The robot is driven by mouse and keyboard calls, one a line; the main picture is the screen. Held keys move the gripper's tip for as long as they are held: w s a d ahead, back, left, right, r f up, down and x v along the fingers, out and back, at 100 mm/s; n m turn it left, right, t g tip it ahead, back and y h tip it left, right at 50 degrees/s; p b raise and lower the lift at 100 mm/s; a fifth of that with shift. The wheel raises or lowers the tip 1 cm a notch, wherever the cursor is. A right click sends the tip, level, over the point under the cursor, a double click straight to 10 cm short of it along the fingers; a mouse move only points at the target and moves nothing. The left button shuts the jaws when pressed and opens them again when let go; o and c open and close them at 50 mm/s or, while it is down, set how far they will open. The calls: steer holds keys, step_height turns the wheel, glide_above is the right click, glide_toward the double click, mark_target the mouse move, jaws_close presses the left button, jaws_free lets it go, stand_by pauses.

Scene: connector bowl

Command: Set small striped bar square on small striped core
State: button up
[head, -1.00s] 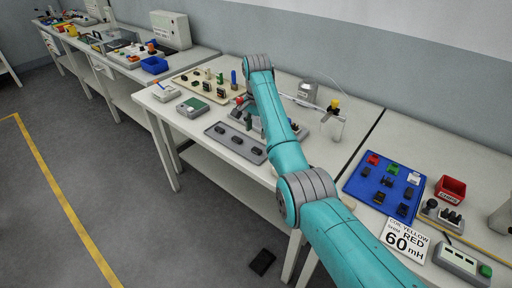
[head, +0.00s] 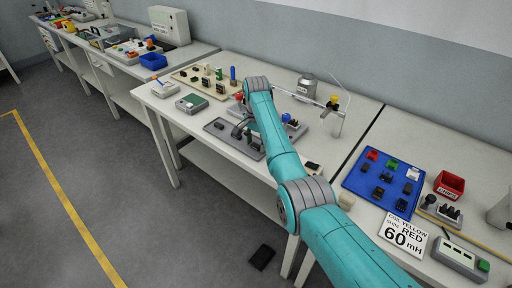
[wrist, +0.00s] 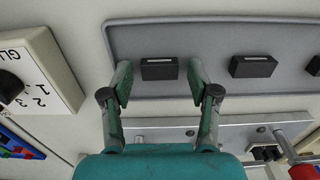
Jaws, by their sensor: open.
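My gripper (wrist: 160,80) is open over the grey tray (wrist: 215,38), its fingers pointing at a dark bar with a pale stripe (wrist: 160,69). That bar lies between the fingertips in the picture; I see no grip on it. A second dark bar with a pale stripe (wrist: 253,66) lies to its right, and part of a third shows at the right edge. Which is the small striped bar I cannot tell. In the head view my gripper (head: 241,130) is over the tray (head: 210,129), partly hidden by my arm. I cannot identify the small striped core for certain.
A pale metal plate (wrist: 225,133) with screws and a dark part (wrist: 265,153) lies beside the tray. A dial box (wrist: 45,70) stands at left. In the head view, a beige board (head: 185,79) with upright parts stands behind, and a blue mat (head: 352,182) lies at right.

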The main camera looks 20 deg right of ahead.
mark_target(256, 145)
steer(key=c, duration=1.1)
steer(key=shift+r, duration=2.5)
